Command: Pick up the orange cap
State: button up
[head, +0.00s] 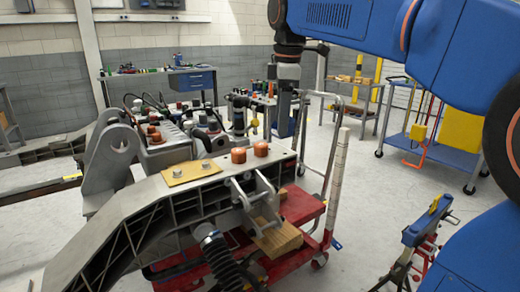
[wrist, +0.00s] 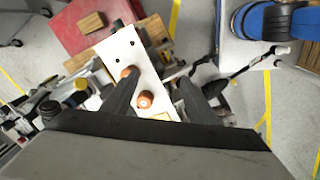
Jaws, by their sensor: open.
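Two orange caps stand side by side on the flat end of the grey chassis beam (head: 150,205): a left one (head: 239,155) and a right one (head: 261,149). In the wrist view, one orange cap (wrist: 145,99) shows between the fingers, close to the left finger. The other orange cap (wrist: 127,72) is at the left fingertip, partly hidden by it. My gripper (wrist: 160,85) is open and empty, its fingers spread over the pale beam end. In the head view my gripper (head: 286,122) points down, above and behind the caps; its fingertips are hard to make out.
A yellow plate (head: 191,173) with bolts lies on the beam left of the caps. More orange-brown caps (head: 153,133) sit on the block behind. A red cart (head: 300,207) with wooden blocks stands below.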

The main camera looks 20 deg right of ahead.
jog(key=w+a+r+n+g, duration=0.1)
jog(key=w+a+r+n, duration=0.2)
jog(key=w+r+n, duration=0.55)
jog(key=m, duration=0.2)
send_over(261, 144)
notch_tip(261, 144, down, 15)
jog(key=shift+a+r, duration=0.1)
jog(key=shift+r, duration=0.1)
jog(key=shift+s+f, duration=0.1)
jog(key=shift+f, duration=2.5)
jog(key=shift+c, duration=0.3)
jog(key=c, duration=1.2)
